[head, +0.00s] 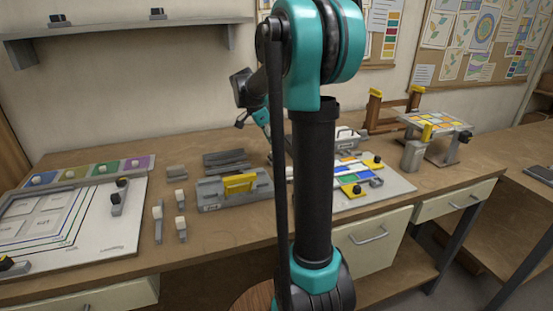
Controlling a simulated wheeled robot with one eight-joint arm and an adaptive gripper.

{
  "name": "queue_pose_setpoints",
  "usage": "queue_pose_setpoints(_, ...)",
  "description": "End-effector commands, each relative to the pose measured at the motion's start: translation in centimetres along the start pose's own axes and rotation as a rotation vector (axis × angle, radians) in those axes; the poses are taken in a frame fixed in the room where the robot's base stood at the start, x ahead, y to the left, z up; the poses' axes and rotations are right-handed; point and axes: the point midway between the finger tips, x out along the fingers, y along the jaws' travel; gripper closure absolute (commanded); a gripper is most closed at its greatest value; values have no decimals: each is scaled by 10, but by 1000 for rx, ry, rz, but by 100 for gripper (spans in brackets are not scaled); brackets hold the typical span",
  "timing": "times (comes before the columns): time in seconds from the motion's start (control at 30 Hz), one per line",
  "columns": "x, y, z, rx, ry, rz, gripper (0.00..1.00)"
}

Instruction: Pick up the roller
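I cannot single out the roller for certain. A small grey tool with a black top (118,196) stands on the right part of the white pattern board at the left. Several small grey tools with white ends, one of them a pale-topped tool (158,222), lie on the bench to its right. My arm rises through the middle of the view and bends back toward the wall. Its far end, with a teal part (262,117), is above the bench behind my arm links. My gripper is mostly hidden there, and its fingers cannot be made out.
The wooden bench (230,150) runs along the wall. A grey holder with a yellow block (238,183) sits near its middle. A board with coloured tiles (398,188) and a raised stand with a coloured panel (434,122) are at the right. A shelf (130,29) hangs at upper left.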

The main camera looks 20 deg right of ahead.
Motion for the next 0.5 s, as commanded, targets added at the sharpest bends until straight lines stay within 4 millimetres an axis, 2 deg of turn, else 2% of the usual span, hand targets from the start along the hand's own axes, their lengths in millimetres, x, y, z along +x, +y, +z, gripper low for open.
queue_pose_setpoints(0.3, 42, -2, 5, 1, 0, 0, 40)
queue_pose_setpoints(0.5, 50, -2, 5, 1, 0, 0, 40)
